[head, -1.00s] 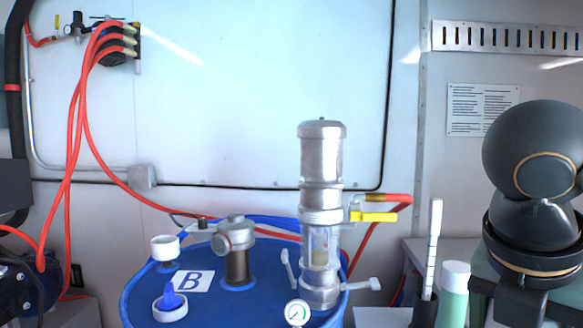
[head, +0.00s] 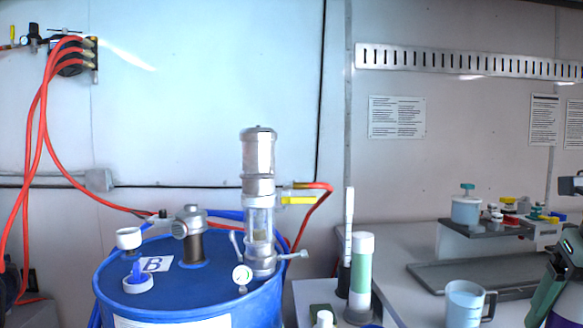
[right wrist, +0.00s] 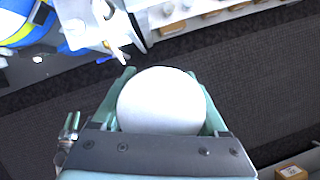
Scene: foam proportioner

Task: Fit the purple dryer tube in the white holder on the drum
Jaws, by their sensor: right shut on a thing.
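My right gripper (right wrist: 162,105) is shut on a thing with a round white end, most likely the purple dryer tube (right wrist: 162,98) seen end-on. Its side is hidden in the right wrist view. Part of my right gripper shows at the lower right edge of the head view, far right of the drum. The blue drum (head: 190,285) stands at the lower left. A white cup-shaped piece (head: 129,238), apparently the holder, stands upright on its left side. A white ring (head: 138,284) with a blue piece sits in front of it. My left gripper is out of view.
A metal cylinder pump (head: 258,165) with a gauge (head: 242,275) and a grey fitting (head: 190,225) rise from the drum. A green tube with a white cap (head: 361,265) and a mug (head: 465,303) stand on the bench to the right.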

